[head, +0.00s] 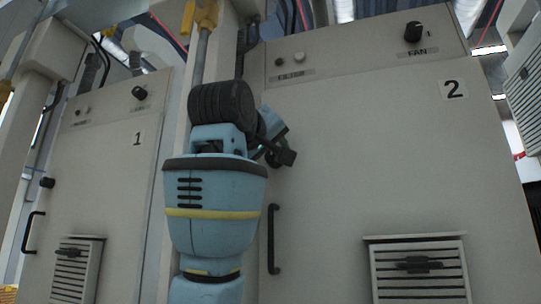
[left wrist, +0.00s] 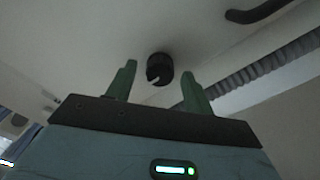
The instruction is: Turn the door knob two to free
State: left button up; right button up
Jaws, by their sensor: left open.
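Door two (head: 350,160) is the large grey panel marked "2" in the head view. Its black door knob (left wrist: 160,66) shows in the left wrist view as a short round knob with a pale mark on its lower left. My left gripper (head: 279,149) is in front of the left edge of door two, above the door's handle, and hides the knob in the head view. In the left wrist view the two green fingers of my left gripper (left wrist: 159,74) stand apart, with the knob beyond and between their tips. No contact shows. My right gripper is not in view.
A black vertical handle (head: 273,239) sits below my left gripper. It also shows at the top right of the left wrist view (left wrist: 258,13). A louvred vent (head: 418,290) is low on door two. Door one (head: 115,200), with its own knob (head: 47,182), is at the left.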

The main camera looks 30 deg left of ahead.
pick_arm(q)
jog(key=shift+w+a, duration=0.15)
jog(key=shift+w, duration=0.3)
jog(key=c, duration=1)
